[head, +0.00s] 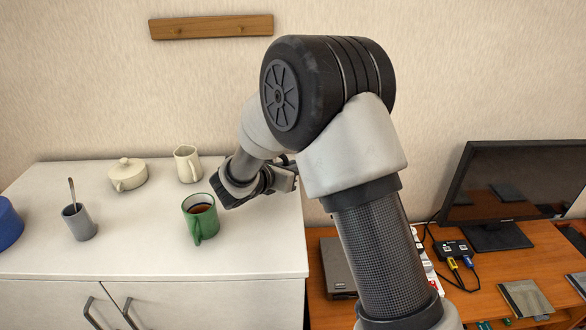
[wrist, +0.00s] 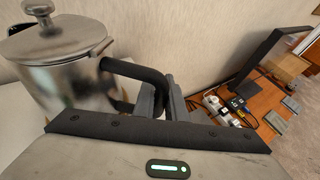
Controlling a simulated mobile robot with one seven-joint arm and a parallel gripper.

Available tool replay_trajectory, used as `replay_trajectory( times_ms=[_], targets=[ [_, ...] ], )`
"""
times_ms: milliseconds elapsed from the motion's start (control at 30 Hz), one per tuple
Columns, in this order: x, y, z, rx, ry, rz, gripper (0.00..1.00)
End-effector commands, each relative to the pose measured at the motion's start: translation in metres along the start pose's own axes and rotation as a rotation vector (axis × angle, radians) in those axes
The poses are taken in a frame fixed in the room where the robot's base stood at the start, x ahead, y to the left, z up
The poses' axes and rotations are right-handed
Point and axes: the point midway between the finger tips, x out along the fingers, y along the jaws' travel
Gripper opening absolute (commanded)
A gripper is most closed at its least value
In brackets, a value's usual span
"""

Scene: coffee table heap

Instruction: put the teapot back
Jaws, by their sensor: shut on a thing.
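A shiny metal teapot (wrist: 68,72) with a round lid and knob fills the left of the wrist view, looking upright. Its black handle (wrist: 135,69) reaches right to my gripper (wrist: 163,98), whose fingers are shut on it. In the head view my gripper (head: 287,178) is partly in view at the right end of the white cabinet, and my arm hides the teapot. I cannot tell whether the teapot's base touches a surface.
On the white cabinet (head: 130,248) stand a green mug (head: 193,226) of dark drink, a cream jug (head: 187,166), a cream lidded pot (head: 127,177), a grey cup with spoon (head: 80,224) and a blue object (head: 8,226). A lower wooden desk (head: 490,292) holds a monitor (head: 510,185).

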Motion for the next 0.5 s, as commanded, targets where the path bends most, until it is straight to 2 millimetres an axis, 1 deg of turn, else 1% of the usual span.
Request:
replay_trajectory(
  times_ms=[33, 100, 233, 267, 333, 367, 500],
  targets=[
    [-0.0007, 0.0005, 0.0031, 0.004, -0.003, 0.001, 0.00],
    [-0.0007, 0.0006, 0.0031, 0.004, -0.003, 0.001, 0.00],
    [0.0008, 0.0007, -0.0006, 0.003, -0.003, 0.001, 0.00],
    [0.0004, 0.0002, -0.0009, 0.000, 0.000, 0.000, 0.16],
    [0.0003, 0.0002, -0.0007, 0.000, 0.000, 0.000, 0.28],
    [0.0003, 0.0002, -0.0007, 0.000, 0.000, 0.000, 0.30],
    [0.0002, 0.0003, -0.0006, 0.000, 0.000, 0.001, 0.30]
  ],
)
